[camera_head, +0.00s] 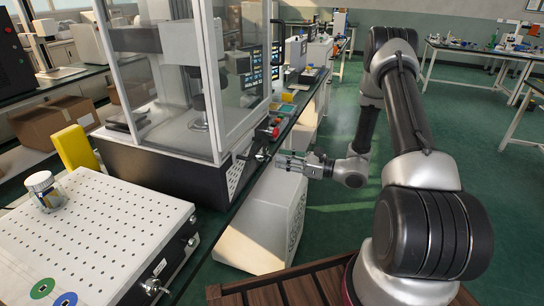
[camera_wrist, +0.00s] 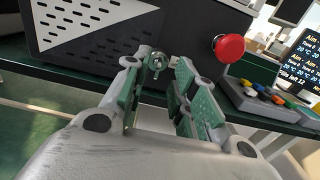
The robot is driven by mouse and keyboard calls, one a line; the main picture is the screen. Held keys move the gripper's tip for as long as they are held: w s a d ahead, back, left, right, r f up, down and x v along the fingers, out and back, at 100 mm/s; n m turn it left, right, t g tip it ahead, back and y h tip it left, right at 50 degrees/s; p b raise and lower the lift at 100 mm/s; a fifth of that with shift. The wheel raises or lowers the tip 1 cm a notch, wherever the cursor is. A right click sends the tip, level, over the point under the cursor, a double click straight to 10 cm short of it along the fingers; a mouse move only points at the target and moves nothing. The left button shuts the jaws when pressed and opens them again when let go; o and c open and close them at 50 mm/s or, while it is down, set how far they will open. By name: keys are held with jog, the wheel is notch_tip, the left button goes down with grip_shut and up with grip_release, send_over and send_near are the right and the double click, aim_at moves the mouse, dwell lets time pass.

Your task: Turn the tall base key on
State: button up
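The tall black base (camera_head: 170,165) under the glass-walled machine has a small silver key switch (camera_head: 261,156) low on its right-hand face. In the wrist view, the key (camera_wrist: 157,62) sits on the dark panel between my fingertips. My gripper (camera_head: 281,160) is at that face, pointing toward the key; it also shows in the wrist view (camera_wrist: 156,72). Its two green-padded fingers are apart, one on each side of the key. I cannot tell whether either finger touches it, and the key's exact turn angle is too small to read.
A red button (camera_wrist: 229,48) juts out right of the key. A perforated white-topped box (camera_head: 100,235) at lower left has its own silver key (camera_head: 152,286). A grey device with coloured buttons (camera_wrist: 265,100) and a dark screen stand at right. The black bench edge runs below.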

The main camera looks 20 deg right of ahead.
aim_at(267, 158)
jog(key=shift+x, duration=2.25)
grip_shut()
